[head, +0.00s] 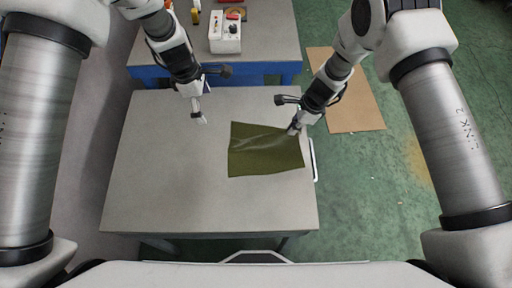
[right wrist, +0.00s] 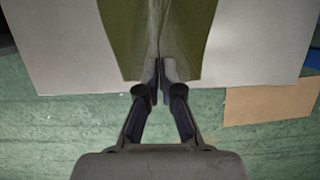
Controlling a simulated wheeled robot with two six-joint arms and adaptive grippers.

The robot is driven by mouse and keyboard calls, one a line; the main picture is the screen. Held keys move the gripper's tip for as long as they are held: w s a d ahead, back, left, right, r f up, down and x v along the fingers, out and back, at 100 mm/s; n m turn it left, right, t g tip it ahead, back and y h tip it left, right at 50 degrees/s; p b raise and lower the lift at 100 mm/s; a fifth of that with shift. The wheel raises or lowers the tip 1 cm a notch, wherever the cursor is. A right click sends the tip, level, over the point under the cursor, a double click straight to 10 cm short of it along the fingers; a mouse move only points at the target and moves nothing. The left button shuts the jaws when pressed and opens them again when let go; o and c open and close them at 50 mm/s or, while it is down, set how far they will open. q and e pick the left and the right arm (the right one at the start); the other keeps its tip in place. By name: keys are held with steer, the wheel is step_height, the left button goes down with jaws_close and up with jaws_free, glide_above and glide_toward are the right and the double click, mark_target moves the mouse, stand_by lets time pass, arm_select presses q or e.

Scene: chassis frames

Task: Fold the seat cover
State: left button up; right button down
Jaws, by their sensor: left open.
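The seat cover (head: 262,160) is an olive-green cloth lying on the grey table, right of its middle. A crease runs across it from its right edge. My right gripper (head: 294,128) is at the cloth's upper right edge. In the right wrist view the fingertips (right wrist: 160,75) are close together on the edge of the seat cover (right wrist: 125,30), with creases running away from them. My left gripper (head: 199,117) is open and empty above the table, left of the cloth and apart from it.
The grey table (head: 160,180) is bare left of and below the cloth. A second, blue-framed table (head: 270,50) at the back bears a white box with buttons (head: 225,38) and small items. A brown cardboard sheet (head: 352,112) lies on the green floor at right.

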jaws_free()
stand_by(0.6)
steer(key=shift+r, duration=0.1)
steer(key=shift+h, duration=0.8)
steer(key=r+p, duration=0.3)
steer(key=p, duration=0.1)
steer(key=d+r+p, duration=0.1)
steer(key=r+p, duration=0.1)
steer(key=shift+r, duration=0.35)
